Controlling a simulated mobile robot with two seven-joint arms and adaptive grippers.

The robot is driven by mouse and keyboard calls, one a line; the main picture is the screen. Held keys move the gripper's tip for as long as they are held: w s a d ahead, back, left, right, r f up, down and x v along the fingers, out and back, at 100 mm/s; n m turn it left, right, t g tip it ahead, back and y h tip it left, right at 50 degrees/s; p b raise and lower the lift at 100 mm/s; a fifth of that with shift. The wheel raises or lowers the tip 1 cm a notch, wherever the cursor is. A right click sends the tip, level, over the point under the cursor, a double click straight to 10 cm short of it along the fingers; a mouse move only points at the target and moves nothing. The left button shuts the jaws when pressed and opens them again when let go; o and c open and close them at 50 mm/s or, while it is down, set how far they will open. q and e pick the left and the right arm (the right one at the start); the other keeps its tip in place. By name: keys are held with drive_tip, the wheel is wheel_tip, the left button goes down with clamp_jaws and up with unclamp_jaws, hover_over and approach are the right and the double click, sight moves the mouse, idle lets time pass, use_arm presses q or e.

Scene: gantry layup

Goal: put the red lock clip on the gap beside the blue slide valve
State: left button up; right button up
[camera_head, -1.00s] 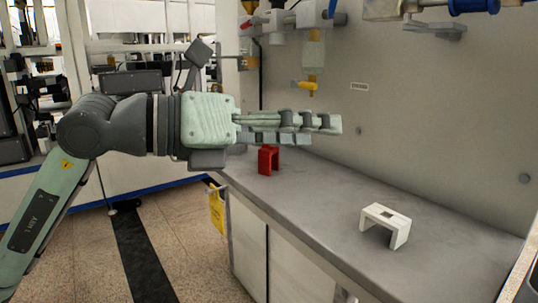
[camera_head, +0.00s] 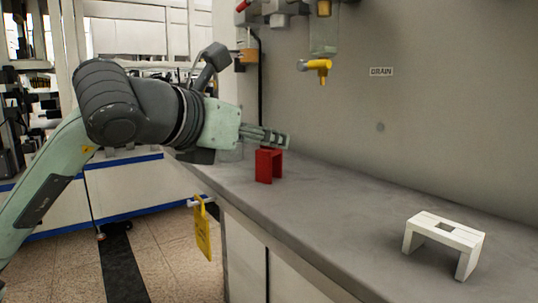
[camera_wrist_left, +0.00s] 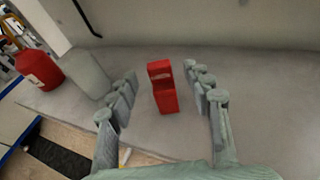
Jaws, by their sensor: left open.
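The red lock clip (camera_head: 269,165) stands upright on the grey counter towards its far left end. In the left wrist view the clip (camera_wrist_left: 163,88) shows in the space between my left gripper's two rows of fingers, with gaps on both sides. My left gripper (camera_head: 266,138) is open and empty, just above and beside the clip in the head view, and its fingers overlap the clip's top edge there. I cannot tell how far apart they are in depth. The blue slide valve and the gap beside it are not in view. My right gripper is not in view.
A white bracket (camera_head: 443,241) stands on the counter at the right. A yellow valve (camera_head: 318,69) hangs on the wall near a DRAIN label (camera_head: 381,72). A red container (camera_wrist_left: 38,69) and a pale cylinder (camera_wrist_left: 85,73) stand left of the clip. The middle counter is clear.

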use_arm(q)
drive_tip(key=x, duration=0.3)
drive_tip(key=shift+w+d+r, duration=0.1)
drive_tip(key=shift+c, duration=0.5)
clamp_jaws()
